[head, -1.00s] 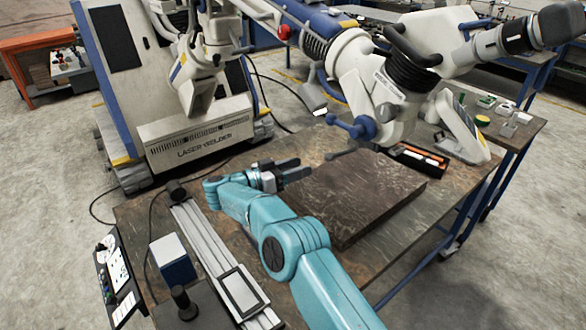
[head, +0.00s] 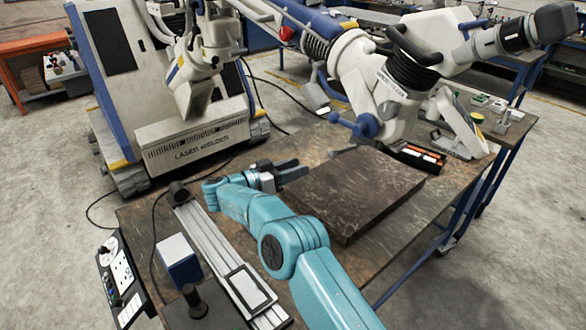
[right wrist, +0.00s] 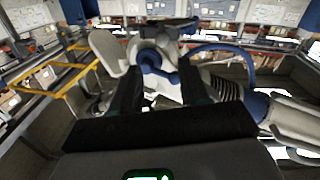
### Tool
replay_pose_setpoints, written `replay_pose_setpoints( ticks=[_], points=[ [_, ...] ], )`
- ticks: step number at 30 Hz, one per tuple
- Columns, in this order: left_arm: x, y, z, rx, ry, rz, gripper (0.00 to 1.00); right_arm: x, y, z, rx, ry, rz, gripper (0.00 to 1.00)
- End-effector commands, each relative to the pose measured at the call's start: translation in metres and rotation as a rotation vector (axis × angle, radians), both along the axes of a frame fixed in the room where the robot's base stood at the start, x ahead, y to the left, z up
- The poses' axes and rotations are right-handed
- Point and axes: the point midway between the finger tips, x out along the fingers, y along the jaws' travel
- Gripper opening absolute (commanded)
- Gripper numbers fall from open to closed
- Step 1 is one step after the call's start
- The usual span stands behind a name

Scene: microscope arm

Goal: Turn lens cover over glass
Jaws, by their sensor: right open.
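The white and blue microscope arm (head: 372,84) hangs over the back of the bench, with a blue knob (head: 366,126) low on its head. I cannot pick out the lens cover or the glass for certain. My teal right arm reaches in from the front. Its gripper (head: 290,169) is open and empty, in front of and left of the microscope head and apart from it. In the right wrist view the two dark fingers (right wrist: 159,72) stand apart, with the blue round part of the microscope (right wrist: 150,58) beyond them. My left gripper is not in view.
A dark flat slab (head: 355,190) lies on the bench below the microscope. A metal rail (head: 215,245) and a blue and white box (head: 179,262) are at front left. The laser welder (head: 190,145) stands behind left. An open tray with orange items (head: 420,157) sits back right.

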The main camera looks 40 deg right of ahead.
Motion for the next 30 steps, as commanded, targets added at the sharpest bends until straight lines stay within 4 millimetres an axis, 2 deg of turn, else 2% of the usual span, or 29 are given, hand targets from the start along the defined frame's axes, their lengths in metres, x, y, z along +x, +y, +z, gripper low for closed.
replay_pose_setpoints(
  ticks=[1,3,4,7,9,12,14,17,20,23,27,30],
  points=[
    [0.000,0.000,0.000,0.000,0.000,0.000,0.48,0.001,0.000,0.000,0.000,-0.010,0.003,0.26],
    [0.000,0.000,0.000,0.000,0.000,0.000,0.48,0.011,-0.001,0.005,-0.029,-0.046,0.055,0.03],
    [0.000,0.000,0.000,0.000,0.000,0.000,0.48,0.017,0.000,0.009,-0.060,-0.054,0.091,0.00],
    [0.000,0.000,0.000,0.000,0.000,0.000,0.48,0.050,0.013,0.021,-0.210,-0.042,0.290,0.00],
    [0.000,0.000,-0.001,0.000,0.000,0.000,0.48,0.075,0.029,0.042,-0.342,-0.029,0.470,0.00],
    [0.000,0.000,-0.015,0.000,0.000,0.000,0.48,0.097,0.036,0.060,-0.523,0.015,0.703,0.00],
    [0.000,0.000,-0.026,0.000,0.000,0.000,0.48,0.102,0.036,0.065,-0.622,0.058,0.829,0.00],
    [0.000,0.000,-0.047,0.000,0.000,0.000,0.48,0.096,0.030,0.063,-0.772,0.160,1.020,0.00],
    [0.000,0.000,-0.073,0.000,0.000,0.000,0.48,0.071,0.016,0.045,-0.897,0.306,1.186,0.00],
    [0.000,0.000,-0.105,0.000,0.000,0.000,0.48,0.023,-0.005,0.012,-0.995,0.498,1.323,0.00],
    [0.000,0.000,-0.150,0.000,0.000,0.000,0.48,-0.068,-0.041,-0.036,-1.070,0.787,1.402,0.00],
    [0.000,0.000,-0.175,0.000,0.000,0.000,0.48,-0.124,-0.069,-0.049,-1.078,0.927,1.347,0.00]
  ],
)
